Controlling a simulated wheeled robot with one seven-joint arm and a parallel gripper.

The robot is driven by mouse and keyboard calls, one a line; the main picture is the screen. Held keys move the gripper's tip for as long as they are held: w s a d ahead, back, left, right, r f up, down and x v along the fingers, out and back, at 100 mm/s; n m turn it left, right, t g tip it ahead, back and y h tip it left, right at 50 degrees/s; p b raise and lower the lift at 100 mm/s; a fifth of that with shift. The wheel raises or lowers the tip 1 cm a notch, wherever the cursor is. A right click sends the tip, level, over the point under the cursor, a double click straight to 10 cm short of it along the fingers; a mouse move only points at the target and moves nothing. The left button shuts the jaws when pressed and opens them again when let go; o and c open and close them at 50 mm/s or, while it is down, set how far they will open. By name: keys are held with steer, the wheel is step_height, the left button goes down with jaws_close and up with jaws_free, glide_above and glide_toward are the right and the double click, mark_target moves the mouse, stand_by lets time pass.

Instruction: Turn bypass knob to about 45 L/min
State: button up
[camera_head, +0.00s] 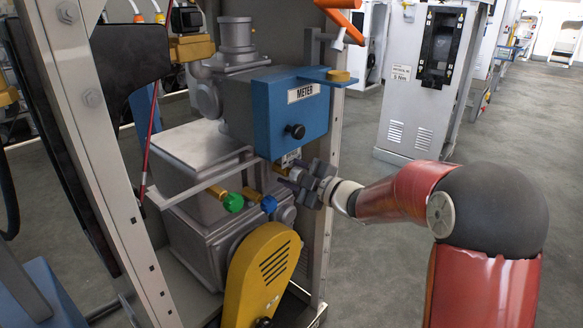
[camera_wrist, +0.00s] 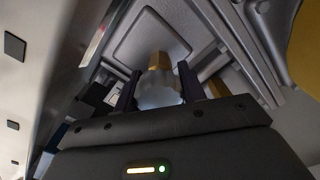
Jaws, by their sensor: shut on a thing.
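A grey knob (camera_wrist: 158,92) on a brass stem (camera_wrist: 160,61) sits between the fingers of my gripper (camera_wrist: 159,82) in the wrist view. The fingers are shut on its sides. In the head view my gripper (camera_head: 305,181) is at the knob, below the blue meter box (camera_head: 280,118), and mostly hides it. A small label plate (camera_head: 290,158) shows just above my gripper, but its marks are too small to read. I cannot tell the knob's flow setting.
A green knob (camera_head: 233,202) and a blue knob (camera_head: 269,204) are left of my gripper. A yellow guard (camera_head: 262,277) stands below. A frame post (camera_head: 329,190) is close by. The floor to the right is open, with a grey dispenser cabinet (camera_head: 421,85) further back.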

steer(key=m+p, duration=0.4)
steer(key=m, duration=0.2)
steer(key=shift+d+r+m, duration=0.1)
steer(key=shift+m, duration=0.2)
steer(key=shift+f+m+p, duration=0.2)
steer(key=shift+m+p, duration=1.1)
steer(key=shift+m, duration=0.4)
steer(key=o, duration=1)
steer(key=shift+c, duration=0.2)
steer(key=v, duration=0.7)
steer(key=shift+s+d+b, duration=0.2)
steer(key=shift+d+b, duration=0.1)
